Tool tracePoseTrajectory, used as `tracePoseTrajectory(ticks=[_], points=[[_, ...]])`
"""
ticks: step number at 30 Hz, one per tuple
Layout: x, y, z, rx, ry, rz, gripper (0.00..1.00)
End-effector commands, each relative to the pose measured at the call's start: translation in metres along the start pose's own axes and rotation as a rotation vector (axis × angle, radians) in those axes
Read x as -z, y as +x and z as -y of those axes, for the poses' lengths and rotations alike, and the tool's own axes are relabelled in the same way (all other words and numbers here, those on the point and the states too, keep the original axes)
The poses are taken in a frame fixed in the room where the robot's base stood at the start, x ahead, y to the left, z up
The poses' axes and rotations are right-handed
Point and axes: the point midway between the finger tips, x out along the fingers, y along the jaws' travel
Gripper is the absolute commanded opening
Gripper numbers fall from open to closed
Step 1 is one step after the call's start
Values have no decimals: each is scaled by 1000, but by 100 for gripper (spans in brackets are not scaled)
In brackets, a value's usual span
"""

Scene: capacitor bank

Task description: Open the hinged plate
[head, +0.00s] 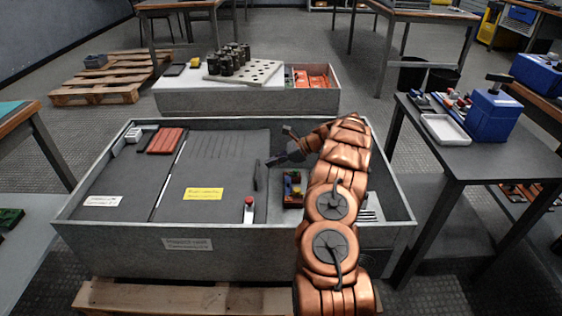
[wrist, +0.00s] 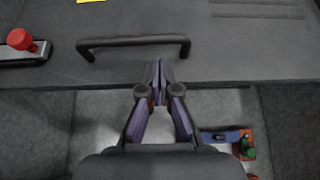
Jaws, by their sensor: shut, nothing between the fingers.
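The hinged plate (head: 215,170) is a dark grey panel lying flat in the large grey box, with a yellow label (head: 203,194) on it. A black bar handle (head: 257,176) stands near its right edge; in the wrist view the handle (wrist: 130,41) lies across the plate (wrist: 240,50). A red-topped latch (head: 249,209) sits near the plate's front right corner and shows at the left of the wrist view (wrist: 22,42). My gripper (head: 276,160) is shut and empty.
The box wall (head: 170,243) surrounds the plate. Right of the plate is an open compartment with small coloured parts (head: 292,188). A red ribbed block (head: 166,141) lies at the left. A grey table (head: 480,150) with blue containers stands at the right.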

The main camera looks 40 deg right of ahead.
Motion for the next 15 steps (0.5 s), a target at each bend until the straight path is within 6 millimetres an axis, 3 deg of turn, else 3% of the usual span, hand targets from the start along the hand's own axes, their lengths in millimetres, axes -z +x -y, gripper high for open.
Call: tracePoseTrajectory(ticks=[6, 15], points=[[2, 31, 0, -1, 1, 0, 0], [0, 36, 0, 0, 0, 0, 0]])
